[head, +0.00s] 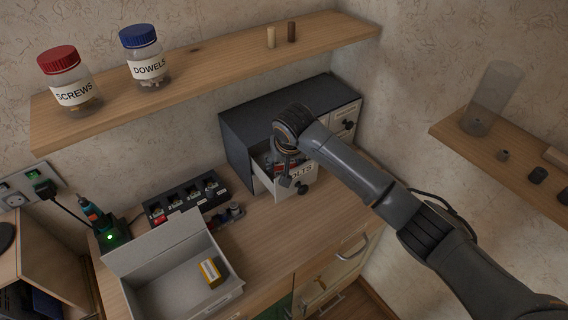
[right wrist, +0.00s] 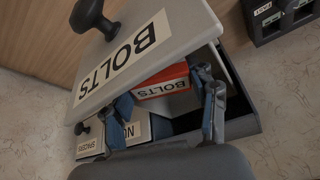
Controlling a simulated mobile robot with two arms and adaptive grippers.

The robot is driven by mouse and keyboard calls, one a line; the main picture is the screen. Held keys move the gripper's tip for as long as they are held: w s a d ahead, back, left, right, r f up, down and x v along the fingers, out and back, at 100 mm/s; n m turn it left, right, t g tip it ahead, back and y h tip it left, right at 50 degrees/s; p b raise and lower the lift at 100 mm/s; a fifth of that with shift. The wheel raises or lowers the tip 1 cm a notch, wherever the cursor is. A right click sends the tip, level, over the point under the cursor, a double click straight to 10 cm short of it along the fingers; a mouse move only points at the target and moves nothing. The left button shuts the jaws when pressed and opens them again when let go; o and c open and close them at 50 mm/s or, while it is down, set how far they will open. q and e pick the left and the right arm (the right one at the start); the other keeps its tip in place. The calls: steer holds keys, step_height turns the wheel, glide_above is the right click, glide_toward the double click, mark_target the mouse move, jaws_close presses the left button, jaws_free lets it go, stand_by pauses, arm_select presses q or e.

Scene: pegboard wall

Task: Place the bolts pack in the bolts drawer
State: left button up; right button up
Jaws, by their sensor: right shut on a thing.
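The bolts drawer (head: 284,194) is pulled out from the dark cabinet (head: 240,130) and its front carries a BOLTS label. Its white front (right wrist: 150,55) and black knob also show in the right wrist view. My right gripper (head: 284,176) reaches down over the open drawer. In the right wrist view my right gripper (right wrist: 166,92) is shut on the red bolts pack (right wrist: 162,82), which has a white BOLTS label. The pack is behind the drawer front, at the drawer's opening. Whether it touches the drawer floor I cannot tell. My left gripper is not in view.
An open grey box (head: 165,290) with a yellow pack (head: 210,271) stands on the worktop at the lower left. A black charger rack (head: 185,200) is behind it. A wooden shelf (head: 215,65) with jars is above; another shelf (head: 480,145) is at the right.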

steer(key=shift+f, duration=0.65)
steer(key=shift+f, duration=0.2)
steer(key=o, duration=1)
steer(key=shift+r, duration=0.15)
steer(key=b+v, duration=0.2)
steer(key=v, duration=1)
steer(key=shift+d, duration=0.1)
